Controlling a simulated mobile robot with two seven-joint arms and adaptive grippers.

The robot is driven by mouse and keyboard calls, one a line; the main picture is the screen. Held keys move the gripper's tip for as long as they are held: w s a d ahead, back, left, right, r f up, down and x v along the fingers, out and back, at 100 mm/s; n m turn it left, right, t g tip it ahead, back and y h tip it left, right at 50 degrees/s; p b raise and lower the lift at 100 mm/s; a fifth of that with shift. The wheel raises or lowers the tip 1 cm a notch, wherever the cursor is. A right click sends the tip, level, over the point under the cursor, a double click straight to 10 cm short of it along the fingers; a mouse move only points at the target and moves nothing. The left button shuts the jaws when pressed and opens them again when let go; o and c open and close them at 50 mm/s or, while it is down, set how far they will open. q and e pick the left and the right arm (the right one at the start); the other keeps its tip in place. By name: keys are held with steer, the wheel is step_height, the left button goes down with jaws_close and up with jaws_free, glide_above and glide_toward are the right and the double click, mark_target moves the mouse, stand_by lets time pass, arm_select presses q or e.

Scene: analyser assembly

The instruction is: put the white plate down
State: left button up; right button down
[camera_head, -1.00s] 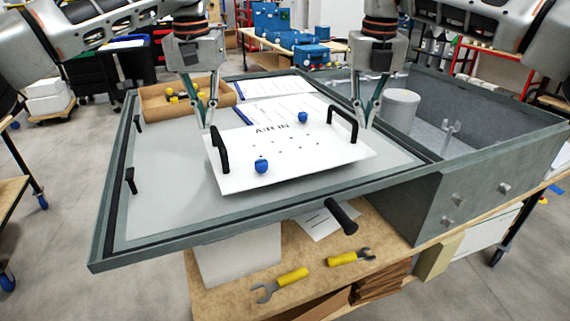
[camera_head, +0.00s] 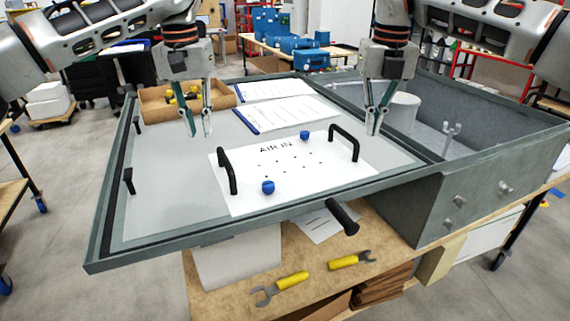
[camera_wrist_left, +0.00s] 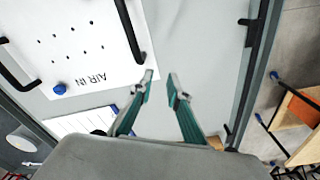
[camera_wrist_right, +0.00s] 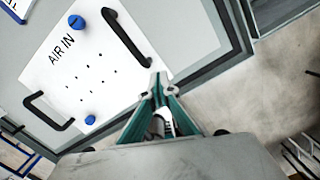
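The white plate (camera_head: 290,188) marked AIR IN lies flat on the grey panel (camera_head: 160,205). It has a black handle at each end and two blue knobs. My left gripper (camera_head: 200,132) is open and empty, up and left of the left handle (camera_head: 227,172). In the left wrist view its fingertips (camera_wrist_left: 161,84) are beside the handle, with a gap between them. My right gripper (camera_head: 374,130) is empty, right of the right handle (camera_head: 345,143) and apart from it. Its fingertips (camera_wrist_right: 160,80) have a narrow gap. The plate's underside is hidden.
A wooden tray (camera_head: 152,110) with yellow parts and two paper sheets (camera_head: 288,115) lie at the panel's back. An open grey case with a white cylinder (camera_head: 403,112) stands right. Two yellow-handled wrenches (camera_head: 292,280) lie on the bench below.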

steer(key=c, duration=2.4)
jaws_free()
arm_select(q)
steer(key=shift+r, duration=0.1)
step_height(320, 180, up, 12)
steer(key=shift+s, duration=0.35)
arm_select(e)
step_height(320, 180, up, 12)
steer(key=shift+s, duration=0.4)
arm_select(q)
steer(key=shift+a, duration=0.1)
arm_select(e)
steer(key=shift+d, duration=0.1)
